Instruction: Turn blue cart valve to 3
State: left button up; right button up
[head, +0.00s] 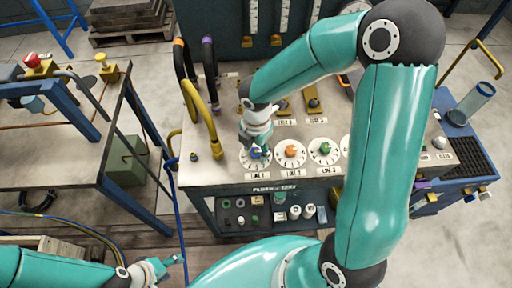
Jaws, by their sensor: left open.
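The blue valve (256,154) sits on a white round dial (246,163) at the left of a row on the cart top (225,174). The label below reads LINE 1. My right gripper (256,146) points down at the blue valve and hides most of it. I cannot tell whether its fingers grip the knob or only surround it. The valve's pointer and the number it shows are too small and covered to read. My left gripper (176,264) is open and empty at the lower left, low and well away from the dials.
An orange valve (291,150) and a green valve (325,149) sit on dials to the right. My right arm partly hides another dial. Yellow (214,122) and black hoses rise at the cart's left. A workbench (65,160) stands left, a blue side cart (470,125) right.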

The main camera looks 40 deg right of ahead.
grip_shut()
jog(key=m+b, duration=0.3)
jog(key=m, duration=0.1)
jog(key=shift+f, duration=0.1)
jog(key=m+b, duration=0.2)
jog(key=m, duration=0.3)
jog(key=shift+b, duration=0.4)
jog(key=m+b, duration=0.2)
jog(key=m, duration=0.2)
jog(key=shift+r+m+b, duration=0.2)
jog(key=shift+m+b, duration=0.85)
jog(key=shift+m, duration=1.45)
